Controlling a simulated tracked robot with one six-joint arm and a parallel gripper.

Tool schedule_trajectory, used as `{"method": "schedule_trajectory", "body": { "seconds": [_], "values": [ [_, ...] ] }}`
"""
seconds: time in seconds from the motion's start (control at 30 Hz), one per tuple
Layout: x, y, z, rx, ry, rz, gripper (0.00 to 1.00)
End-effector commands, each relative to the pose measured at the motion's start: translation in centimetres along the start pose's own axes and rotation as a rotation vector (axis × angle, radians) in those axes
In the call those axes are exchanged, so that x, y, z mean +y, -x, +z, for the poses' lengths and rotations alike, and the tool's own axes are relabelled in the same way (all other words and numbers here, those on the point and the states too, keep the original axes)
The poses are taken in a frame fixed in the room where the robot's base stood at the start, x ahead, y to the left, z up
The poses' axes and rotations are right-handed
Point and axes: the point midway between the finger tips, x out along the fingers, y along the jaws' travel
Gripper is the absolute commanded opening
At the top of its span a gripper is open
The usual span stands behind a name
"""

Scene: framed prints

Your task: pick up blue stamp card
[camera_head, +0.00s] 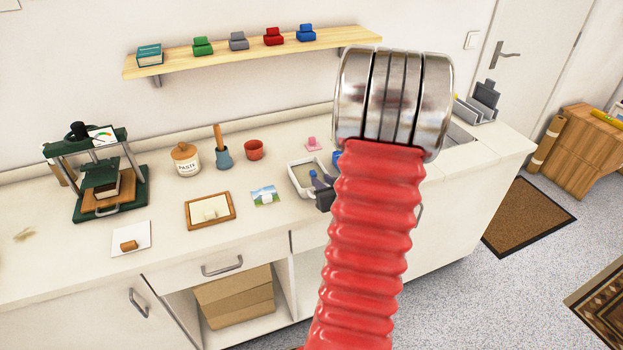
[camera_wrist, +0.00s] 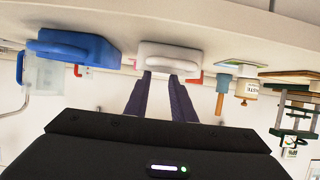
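In the head view a small blue piece (camera_head: 337,157) shows at the left edge of my red ribbed arm, near the back of the counter. It looks like the blue stamp card, but the arm hides part of it. My gripper (camera_head: 321,180) is over the pale grey tray (camera_head: 299,185) in front of it. In the wrist view, which is upside down, the two dark fingers of my gripper (camera_wrist: 162,80) are parted with nothing seen between them.
A pink stamp card (camera_head: 312,145) lies behind the pale tray. A picture card (camera_head: 265,196), wooden frame (camera_head: 210,211), red pot (camera_head: 253,150), paste jar (camera_head: 186,160) and green press (camera_head: 109,185) stand left. A shelf (camera_head: 250,48) with several coloured blocks hangs above.

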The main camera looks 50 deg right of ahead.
Motion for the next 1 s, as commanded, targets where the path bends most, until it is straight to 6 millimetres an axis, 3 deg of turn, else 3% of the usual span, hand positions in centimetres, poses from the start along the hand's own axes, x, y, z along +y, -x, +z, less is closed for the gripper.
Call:
{"method": "schedule_trajectory", "body": {
  "seconds": [0.2, 0.73, 1.0],
  "values": [
    [-0.1, -2.6, 0.1, -0.001, 0.0, -0.002, 0.23],
    [0.1, -3.6, 0.0, -0.001, -0.001, 0.0, 0.23],
    [0.2, -6.6, 0.0, 0.0, 0.0, -0.001, 0.23]
  ]
}}
